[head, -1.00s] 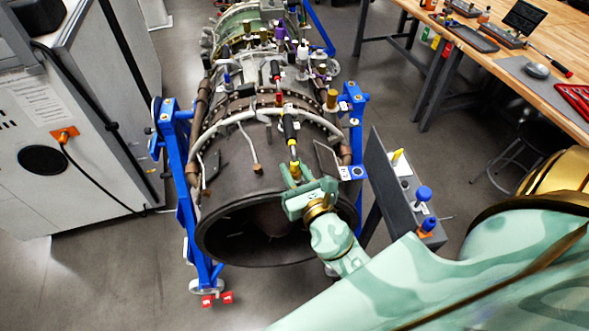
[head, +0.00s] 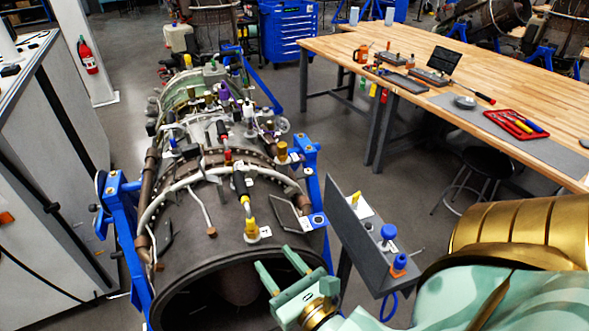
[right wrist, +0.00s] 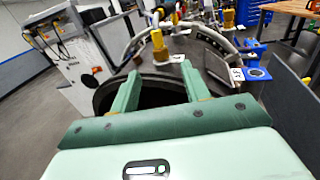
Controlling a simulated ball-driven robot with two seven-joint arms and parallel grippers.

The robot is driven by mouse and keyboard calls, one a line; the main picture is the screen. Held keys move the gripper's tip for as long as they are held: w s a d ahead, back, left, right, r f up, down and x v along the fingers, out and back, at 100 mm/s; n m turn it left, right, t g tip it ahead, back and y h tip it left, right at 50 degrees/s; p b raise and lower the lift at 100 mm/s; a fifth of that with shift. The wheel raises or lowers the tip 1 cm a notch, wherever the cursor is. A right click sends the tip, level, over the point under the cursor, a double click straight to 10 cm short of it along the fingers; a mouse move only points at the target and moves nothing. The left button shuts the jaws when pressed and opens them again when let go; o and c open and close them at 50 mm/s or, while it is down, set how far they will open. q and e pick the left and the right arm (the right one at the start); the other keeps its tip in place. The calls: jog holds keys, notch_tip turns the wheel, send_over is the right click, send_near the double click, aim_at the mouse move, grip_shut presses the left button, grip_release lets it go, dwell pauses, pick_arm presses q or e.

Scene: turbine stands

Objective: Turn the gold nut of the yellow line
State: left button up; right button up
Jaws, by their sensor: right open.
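The yellow line (head: 246,206) runs down the top of the dark turbine casing and ends in a gold-yellow fitting (head: 251,229) beside a white tag. This fitting also stands up in the right wrist view (right wrist: 159,46), beyond the fingers and roughly between them. Its nut and the line's end cannot be told apart clearly. My right gripper (head: 276,260) is open and empty, in front of the fitting and apart from it, near the casing's front rim. Its two green fingers also show in the right wrist view (right wrist: 160,76). My left gripper is not in view.
The turbine casing (head: 195,250) rests in a blue stand (head: 122,235). A dark grey panel (head: 355,235) with yellow, blue and orange fittings stands right of it. A wooden workbench (head: 430,120) is at the right, a grey cabinet (head: 45,190) at the left.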

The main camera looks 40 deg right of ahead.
jog(key=s, duration=0.2)
jog(key=s+b, duration=0.2)
jog(key=s, duration=0.1)
jog(key=shift+s+a, duration=0.35)
